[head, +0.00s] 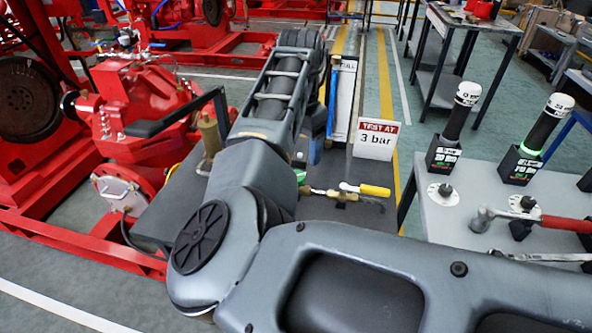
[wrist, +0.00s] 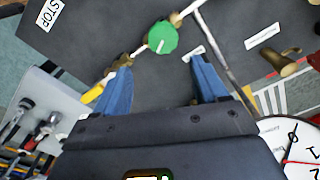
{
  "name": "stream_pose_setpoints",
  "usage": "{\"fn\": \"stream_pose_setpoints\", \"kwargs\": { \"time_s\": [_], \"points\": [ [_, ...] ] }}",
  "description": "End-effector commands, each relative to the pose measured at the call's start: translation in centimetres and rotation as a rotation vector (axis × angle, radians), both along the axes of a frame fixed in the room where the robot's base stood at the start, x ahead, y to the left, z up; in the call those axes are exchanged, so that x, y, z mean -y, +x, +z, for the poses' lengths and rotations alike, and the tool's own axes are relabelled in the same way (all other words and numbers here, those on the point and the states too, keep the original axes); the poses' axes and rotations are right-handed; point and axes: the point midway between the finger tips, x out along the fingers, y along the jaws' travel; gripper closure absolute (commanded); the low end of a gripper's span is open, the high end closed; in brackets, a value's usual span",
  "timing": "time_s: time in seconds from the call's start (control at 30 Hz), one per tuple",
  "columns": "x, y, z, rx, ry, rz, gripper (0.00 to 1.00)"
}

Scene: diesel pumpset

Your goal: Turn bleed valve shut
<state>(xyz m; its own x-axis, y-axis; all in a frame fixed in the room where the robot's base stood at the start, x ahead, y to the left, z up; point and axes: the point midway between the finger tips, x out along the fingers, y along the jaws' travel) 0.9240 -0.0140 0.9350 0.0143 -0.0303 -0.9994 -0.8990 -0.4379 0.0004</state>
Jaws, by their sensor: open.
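In the wrist view my gripper (wrist: 161,64) has its two blue fingers spread wide, with nothing between them. A round green knob (wrist: 162,38) on a thin pipe shows just beyond the fingertips, roughly centred on the gap. A yellow handle (wrist: 93,93) and brass fittings lie on the same line, beside and partly behind the left finger. In the head view the yellow handle (head: 375,190) and brass fittings (head: 340,197) lie on the dark bench; my arm hides most of the gripper and the green knob. I cannot tell which handle is the bleed valve.
A "TEST AT 3 bar" sign (head: 376,139) stands behind the fittings. A brass part (wrist: 283,67) and a gauge (wrist: 292,145) show right in the wrist view. Red pump machinery (head: 135,105) stands left. A grey table (head: 480,190) with tools is at right.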

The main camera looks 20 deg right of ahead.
Motion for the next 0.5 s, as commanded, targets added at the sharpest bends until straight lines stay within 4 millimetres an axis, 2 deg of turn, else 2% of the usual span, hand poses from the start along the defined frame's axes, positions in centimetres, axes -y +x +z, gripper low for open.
{"fn": "stream_pose_setpoints", "kwargs": {
  "time_s": [0.03, 0.17, 0.5],
  "points": [
    [-0.7, 0.1, 0.4, -0.007, 0.017, 0.002, 0.28],
    [-1.4, 0.1, 0.2, -0.018, 0.034, 0.002, 0.28],
    [-1.3, 0.1, -4.6, -0.018, 0.031, 0.003, 0.28]
  ]
}}
